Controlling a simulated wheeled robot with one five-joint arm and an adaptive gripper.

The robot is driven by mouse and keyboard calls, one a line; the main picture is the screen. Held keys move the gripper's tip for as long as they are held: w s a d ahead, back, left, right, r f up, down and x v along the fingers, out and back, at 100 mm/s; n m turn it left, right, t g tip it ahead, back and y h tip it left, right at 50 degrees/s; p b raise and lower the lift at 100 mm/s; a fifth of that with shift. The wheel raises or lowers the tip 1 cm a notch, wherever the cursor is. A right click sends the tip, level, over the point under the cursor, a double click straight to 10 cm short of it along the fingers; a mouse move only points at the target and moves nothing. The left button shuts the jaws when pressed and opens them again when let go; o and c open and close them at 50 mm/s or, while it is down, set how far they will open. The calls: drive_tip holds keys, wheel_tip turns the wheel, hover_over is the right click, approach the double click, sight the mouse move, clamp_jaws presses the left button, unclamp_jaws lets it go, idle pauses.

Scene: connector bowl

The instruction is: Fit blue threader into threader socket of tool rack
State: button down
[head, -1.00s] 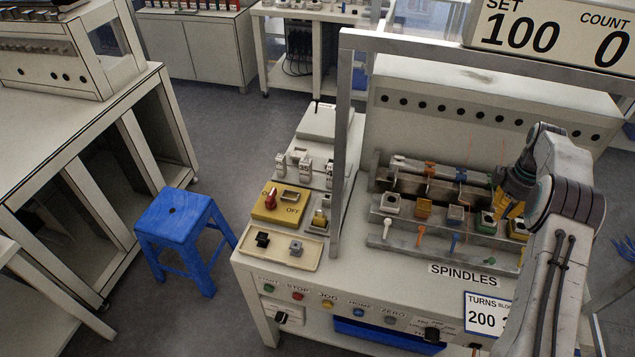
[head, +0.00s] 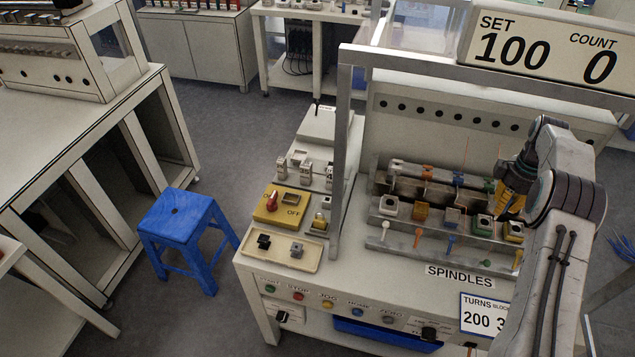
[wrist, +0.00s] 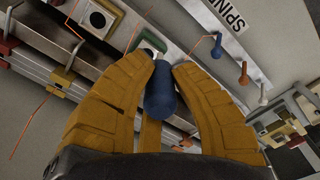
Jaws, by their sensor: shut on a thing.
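My gripper (wrist: 164,62) has yellow fingers closed on the dark blue threader (wrist: 160,92), whose rounded handle shows between them in the wrist view. The threader's far end is hidden or too small to make out. In the head view my gripper (head: 511,198) is above the right part of the spindle bench, near the green-topped block (head: 482,226) and the yellow-topped block (head: 513,232). The threader cannot be made out there. I cannot tell for sure which fixture is the tool rack or where its threader socket is.
A row of coloured blocks and a front rail (head: 405,240) with coloured pegs stand on the bench. A grey upright post (head: 342,160) stands left of them. Further left are a yellow switch panel (head: 283,205) and a shallow tray (head: 272,252). A blue stool (head: 178,222) stands on the floor.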

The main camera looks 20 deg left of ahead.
drive_tip(key=shift+r+p, duration=0.55)
drive_tip(key=shift+r, duration=1.45)
